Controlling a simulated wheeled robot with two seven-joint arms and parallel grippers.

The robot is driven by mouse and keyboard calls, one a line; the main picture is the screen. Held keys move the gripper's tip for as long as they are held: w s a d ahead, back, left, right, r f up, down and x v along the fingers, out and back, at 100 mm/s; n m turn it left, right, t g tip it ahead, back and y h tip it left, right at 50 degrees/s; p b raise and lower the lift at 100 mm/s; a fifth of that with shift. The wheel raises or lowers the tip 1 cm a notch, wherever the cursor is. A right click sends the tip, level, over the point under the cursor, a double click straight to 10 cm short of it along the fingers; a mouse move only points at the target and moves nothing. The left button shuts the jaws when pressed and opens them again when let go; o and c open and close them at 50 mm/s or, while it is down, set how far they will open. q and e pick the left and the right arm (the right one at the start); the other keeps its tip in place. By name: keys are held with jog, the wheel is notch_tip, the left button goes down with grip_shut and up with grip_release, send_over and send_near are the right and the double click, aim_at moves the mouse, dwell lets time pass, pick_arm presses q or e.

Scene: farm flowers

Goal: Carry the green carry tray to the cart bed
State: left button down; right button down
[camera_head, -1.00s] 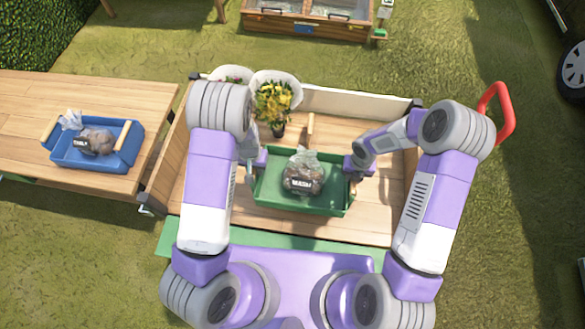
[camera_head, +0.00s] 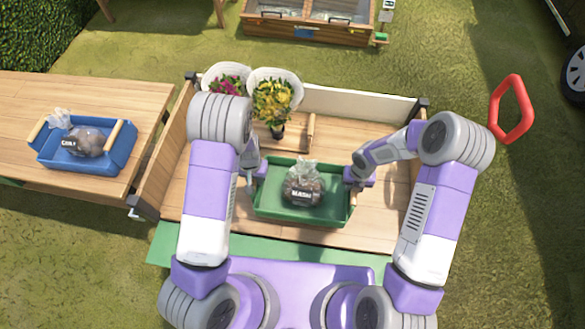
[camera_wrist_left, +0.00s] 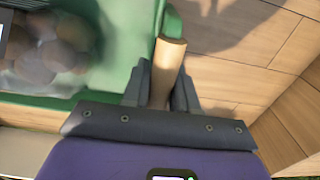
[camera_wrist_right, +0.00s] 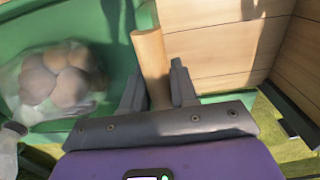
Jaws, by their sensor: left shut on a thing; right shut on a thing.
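The green carry tray (camera_head: 290,213) is over the wooden cart bed (camera_head: 330,241) in the head view, with a clear bag of brown round produce (camera_head: 302,187) in it. My left gripper (camera_head: 255,172) is at the tray's left end; the left wrist view shows its fingers shut on a wooden handle (camera_wrist_left: 168,60). My right gripper (camera_head: 356,180) is at the right end; the right wrist view shows it shut on the other wooden handle (camera_wrist_right: 150,60). I cannot tell whether the tray's underside touches the bed.
A wooden divider (camera_head: 310,130) is behind the tray. A blue tray (camera_head: 110,155) sits on the left table (camera_head: 90,97). A red cart handle (camera_head: 512,108) is at the right.

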pick_arm(q)
jog(key=shift+f, duration=0.1)
pick_arm(e)
jog(key=shift+f, duration=0.1)
